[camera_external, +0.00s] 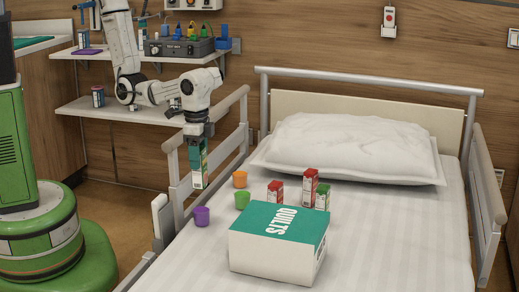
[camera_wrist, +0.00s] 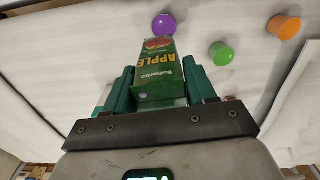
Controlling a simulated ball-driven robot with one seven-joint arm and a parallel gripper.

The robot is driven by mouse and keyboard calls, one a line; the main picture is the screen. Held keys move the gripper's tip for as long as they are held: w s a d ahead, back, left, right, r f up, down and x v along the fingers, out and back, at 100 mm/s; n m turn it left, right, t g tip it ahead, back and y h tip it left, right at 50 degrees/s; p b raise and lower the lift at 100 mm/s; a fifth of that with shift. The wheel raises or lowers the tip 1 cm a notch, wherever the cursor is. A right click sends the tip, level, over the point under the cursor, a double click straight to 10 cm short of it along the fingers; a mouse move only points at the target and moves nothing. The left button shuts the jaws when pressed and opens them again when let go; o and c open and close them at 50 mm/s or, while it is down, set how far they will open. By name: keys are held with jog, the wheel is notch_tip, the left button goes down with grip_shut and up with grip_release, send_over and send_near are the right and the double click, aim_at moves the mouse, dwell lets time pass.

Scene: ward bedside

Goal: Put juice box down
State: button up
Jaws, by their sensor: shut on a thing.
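My gripper (camera_external: 195,150) is shut on a green apple juice box (camera_external: 199,173) and holds it in the air, hanging down near the left rail of the bed. In the wrist view the juice box (camera_wrist: 158,72) sits between the two green fingers of my gripper (camera_wrist: 158,88), with its label reading "APPLE". The white bed sheet (camera_external: 390,230) lies to the right of the gripper in the outside view. The underside of the held box does not show clearly.
The bed rail (camera_external: 205,150) is close. The right of the mattress is clear.

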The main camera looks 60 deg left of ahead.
jog(key=d+r+m+p, duration=0.1)
jog(key=d+r+p, duration=0.2)
jog(key=d+r, duration=0.9)
jog(key=w+d+f+b, duration=0.9)
jog(key=f+b, duration=0.2)
jog(key=b, duration=0.7)
jog(key=shift+w+f+b, duration=0.35)
jog(key=shift+w+f, duration=0.05)
jog(key=shift+f, duration=0.15)
jog(key=o, duration=1.2)
